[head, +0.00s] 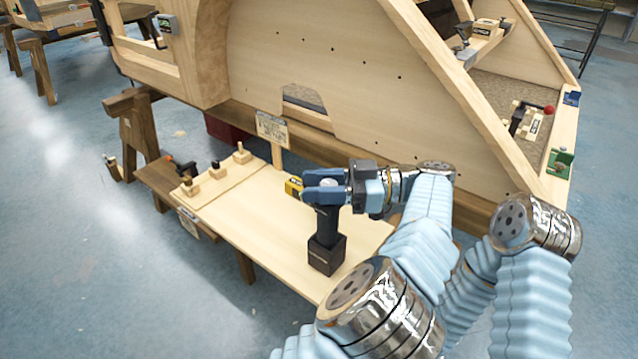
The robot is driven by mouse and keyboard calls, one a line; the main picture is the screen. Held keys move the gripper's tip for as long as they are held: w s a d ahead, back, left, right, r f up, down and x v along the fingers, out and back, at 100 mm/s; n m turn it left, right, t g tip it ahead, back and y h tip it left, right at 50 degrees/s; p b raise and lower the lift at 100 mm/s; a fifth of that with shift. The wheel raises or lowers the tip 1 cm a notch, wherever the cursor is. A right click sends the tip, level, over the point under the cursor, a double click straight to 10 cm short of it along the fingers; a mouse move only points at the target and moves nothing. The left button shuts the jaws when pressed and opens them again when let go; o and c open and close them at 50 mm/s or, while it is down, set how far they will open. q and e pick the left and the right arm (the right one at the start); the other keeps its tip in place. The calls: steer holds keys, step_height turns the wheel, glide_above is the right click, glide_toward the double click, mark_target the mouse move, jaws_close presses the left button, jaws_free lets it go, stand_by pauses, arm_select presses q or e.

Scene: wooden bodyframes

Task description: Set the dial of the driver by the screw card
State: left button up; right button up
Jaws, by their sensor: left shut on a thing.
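The driver (327,250) is black with a blocky base. It stands upright on the pale wooden bench board (255,235). My left gripper (325,188) has blue fingers and is closed around the upper part of the driver. A yellow part (293,187) shows just left of the fingers; I cannot tell whether it is the dial, and no dial setting is readable. The screw card (272,128) is a small sign on a wooden post at the back of the board, and its writing is too small to read. My right gripper is not in view.
Several small pegged blocks (216,170) stand along the board's left end, beside an orange and black tool (181,166). A large wooden body frame (330,60) rises behind the board. The board is bare between the blocks and the driver.

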arm_select(q)
steer(key=shift+s+n+g, duration=0.1)
steer(key=shift+n+g, duration=0.6)
steer(key=shift+g, duration=0.4)
steer(key=o, duration=1)
steer(key=shift+c, duration=0.2)
